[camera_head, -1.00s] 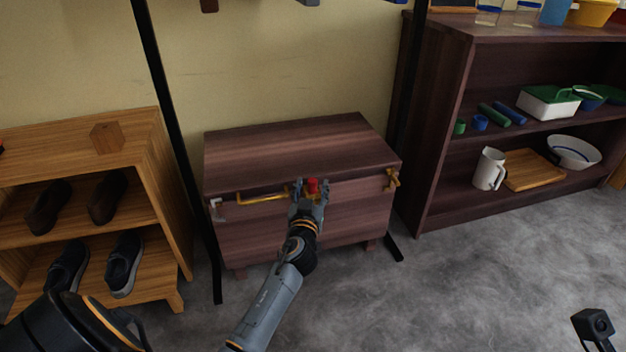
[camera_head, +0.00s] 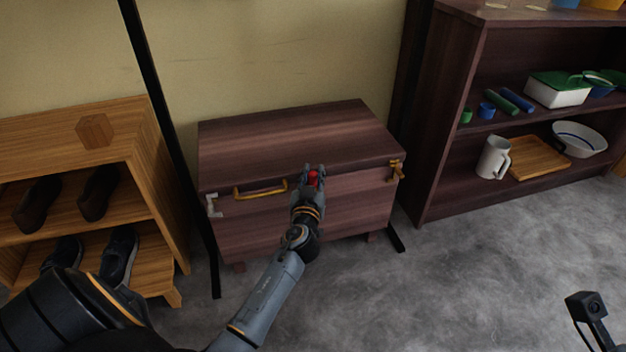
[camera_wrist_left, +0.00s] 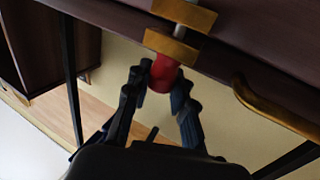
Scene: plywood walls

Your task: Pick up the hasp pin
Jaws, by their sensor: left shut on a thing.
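A grey pin shaft (camera_wrist_left: 187,20) runs from the head through a brass hasp (camera_wrist_left: 172,47) on the chest's front.
A brass handle (camera_head: 260,190) is on the chest's front, left of my gripper. A brass latch (camera_head: 397,170) is at its right end. A shoe rack (camera_head: 140,150) stands at left, a dark shelf (camera_head: 445,130) at right. Grey floor (camera_head: 450,270) is open in front.

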